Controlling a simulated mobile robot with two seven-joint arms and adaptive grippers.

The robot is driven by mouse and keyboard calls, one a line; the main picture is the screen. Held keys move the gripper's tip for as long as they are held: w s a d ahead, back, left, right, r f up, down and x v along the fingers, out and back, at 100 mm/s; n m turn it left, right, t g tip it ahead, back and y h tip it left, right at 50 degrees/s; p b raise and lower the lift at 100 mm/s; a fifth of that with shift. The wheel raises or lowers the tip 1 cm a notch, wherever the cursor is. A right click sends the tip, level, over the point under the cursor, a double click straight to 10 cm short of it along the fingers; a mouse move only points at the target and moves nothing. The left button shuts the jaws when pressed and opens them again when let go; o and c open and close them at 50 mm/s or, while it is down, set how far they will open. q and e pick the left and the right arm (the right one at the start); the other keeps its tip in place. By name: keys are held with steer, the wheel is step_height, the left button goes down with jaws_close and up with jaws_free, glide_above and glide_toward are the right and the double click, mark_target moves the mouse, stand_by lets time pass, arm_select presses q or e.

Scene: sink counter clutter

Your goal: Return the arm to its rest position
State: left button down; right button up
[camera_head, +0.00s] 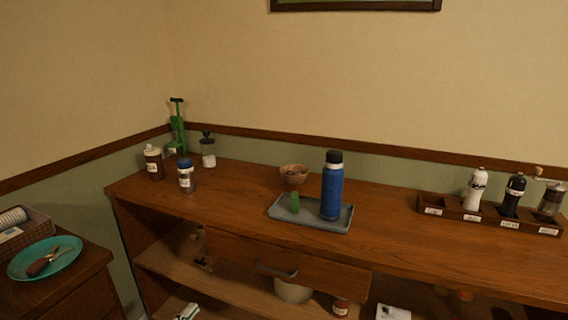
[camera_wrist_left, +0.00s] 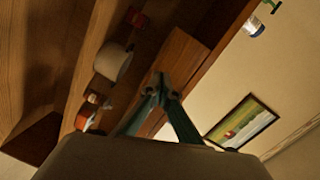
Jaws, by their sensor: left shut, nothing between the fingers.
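My left gripper (camera_wrist_left: 160,88) shows only in the left wrist view, where its two teal fingers come together at the tips with nothing between them. It appears clear of the objects there. Beyond it, the wooden cabinet (camera_wrist_left: 190,55) shows tilted, with a white pot (camera_wrist_left: 113,62) on a shelf. My right gripper is in neither view.
A grey tray (camera_head: 280,212) holds a blue bottle (camera_head: 332,190). A bowl (camera_head: 293,173), jars (camera_head: 186,177) and a rack (camera_head: 480,220) of shakers stand on the counter. A drawer handle (camera_head: 277,270) juts from the front. A teal plate (camera_head: 62,262) lies on the left cabinet.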

arm_select(q)
steer(key=s+d+f+n+g+p, duration=0.1)
steer(key=s+d+f+n+g, duration=0.1)
steer(key=s, duration=0.7)
steer(key=s+d+f+n+g+y+p, duration=0.1)
steer(key=s+d+f+n, duration=0.2)
steer(key=s+n, duration=0.3)
steer(key=s+d+f+n+g+y+p, duration=0.1)
steer(key=s+f+n, duration=0.3)
steer(key=s, duration=1)
steer(key=shift+s+d+n+g+p, duration=0.25)
steer(key=shift+d+n+g+p, duration=0.3)
steer(key=shift+d+g, duration=0.3)
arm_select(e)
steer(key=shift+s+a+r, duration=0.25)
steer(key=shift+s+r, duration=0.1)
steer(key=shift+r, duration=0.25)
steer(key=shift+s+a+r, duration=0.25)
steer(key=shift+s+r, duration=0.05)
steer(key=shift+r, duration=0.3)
